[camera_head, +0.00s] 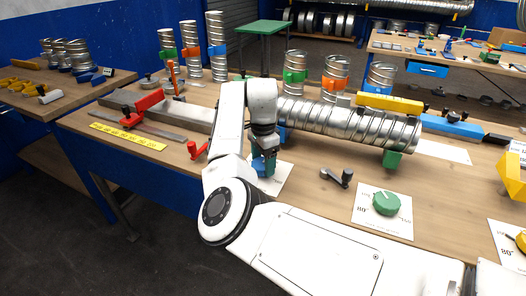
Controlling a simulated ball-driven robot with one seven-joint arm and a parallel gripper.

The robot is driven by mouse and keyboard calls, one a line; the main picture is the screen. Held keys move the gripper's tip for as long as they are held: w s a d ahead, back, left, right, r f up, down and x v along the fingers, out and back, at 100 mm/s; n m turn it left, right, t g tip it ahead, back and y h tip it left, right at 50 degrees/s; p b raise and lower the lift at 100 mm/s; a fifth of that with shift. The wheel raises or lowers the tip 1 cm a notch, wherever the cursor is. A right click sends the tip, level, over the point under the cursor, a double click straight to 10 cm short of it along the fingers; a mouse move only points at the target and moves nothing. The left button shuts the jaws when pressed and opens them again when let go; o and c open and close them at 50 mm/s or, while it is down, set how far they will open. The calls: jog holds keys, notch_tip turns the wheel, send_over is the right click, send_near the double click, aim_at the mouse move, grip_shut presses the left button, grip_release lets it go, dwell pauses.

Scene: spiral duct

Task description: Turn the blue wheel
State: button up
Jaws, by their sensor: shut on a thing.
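The blue wheel (259,168) is a small blue knob above a white card (279,181) on the near side of the workbench, left of centre. My gripper (264,159) points down over it and is shut on it. My arm and the jaws hide much of the wheel, so its marking and turn angle cannot be read. A bit of green shows beside the blue at the jaws.
A long spiral metal duct (350,124) lies just behind and right of my gripper. A green wheel (386,203) on a white card and a dark crank handle (338,177) lie to the right. A red clamp (197,150) stands to the left.

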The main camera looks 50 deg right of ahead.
aim_at(263, 163)
jog(key=n+p, duration=0.2)
jog(key=n, duration=0.1)
jog(key=n+p, duration=0.1)
jog(key=p, duration=0.1)
jog(key=shift+r, duration=0.25)
jog(key=shift+f+n+p, duration=0.15)
jog(key=shift+n+p, duration=0.95)
jog(key=shift+n, duration=0.5)
jog(key=shift+w, duration=0.1)
jog(key=o, duration=1)
jog(key=shift+o, duration=0.2)
notch_tip(263, 163, up, 11)
jog(key=b, duration=0.1)
jog(key=shift+f, duration=0.15)
